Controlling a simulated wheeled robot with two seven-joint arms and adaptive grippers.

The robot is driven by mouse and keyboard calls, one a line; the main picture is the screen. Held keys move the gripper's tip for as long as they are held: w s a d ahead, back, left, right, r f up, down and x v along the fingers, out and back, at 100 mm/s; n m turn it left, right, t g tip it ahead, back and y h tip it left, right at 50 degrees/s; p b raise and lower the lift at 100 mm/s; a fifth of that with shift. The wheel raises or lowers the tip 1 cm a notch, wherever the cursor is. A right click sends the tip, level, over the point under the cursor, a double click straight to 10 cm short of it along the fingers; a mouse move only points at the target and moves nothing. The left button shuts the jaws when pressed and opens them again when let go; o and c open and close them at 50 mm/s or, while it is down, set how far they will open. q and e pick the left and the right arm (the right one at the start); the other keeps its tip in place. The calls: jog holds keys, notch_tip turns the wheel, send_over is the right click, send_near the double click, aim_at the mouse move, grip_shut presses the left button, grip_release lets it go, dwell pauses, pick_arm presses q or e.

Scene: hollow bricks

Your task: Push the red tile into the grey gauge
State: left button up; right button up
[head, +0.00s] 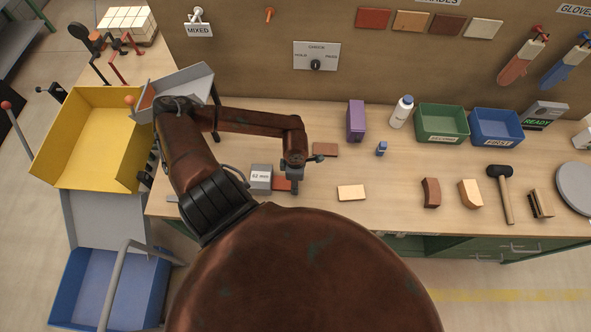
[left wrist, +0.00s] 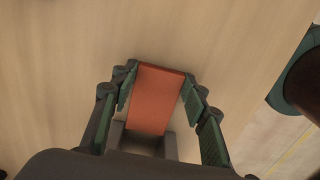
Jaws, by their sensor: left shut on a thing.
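The red tile (head: 281,184) lies flat on the bench against the right side of the grey gauge (head: 261,174), which is labelled 62 mm. In the left wrist view the red tile (left wrist: 157,98) lies between the two fingers of my left gripper (left wrist: 162,106). Its lower end there reaches between two grey walls that look like the gauge (left wrist: 170,147). In the head view my left gripper (head: 292,184) points down over the tile and hides part of it. It is shut on the tile. How deep the tile sits in the gauge is unclear. My right gripper is out of view.
A brown tile (head: 325,150) lies just behind my left gripper and a pale tile (head: 352,192) lies to its right. A purple box (head: 356,120), a white bottle (head: 401,112) and green and blue bins stand farther back.

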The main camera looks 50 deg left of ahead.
aim_at(287, 183)
pick_arm(q)
jog(key=shift+s+a+f, duration=0.2)
jog(key=shift+s, duration=0.15)
jog(key=shift+s+a, duration=0.8)
jog(key=shift+s+a, duration=0.1)
jog(key=shift+f, duration=0.1)
dwell(0.7)
jog(key=shift+s+f+b, duration=0.1)
jog(key=shift+f+b, duration=0.1)
jog(key=shift+b, duration=0.2)
dwell(0.5)
jog(key=o, duration=1)
jog(key=shift+o, duration=1.2)
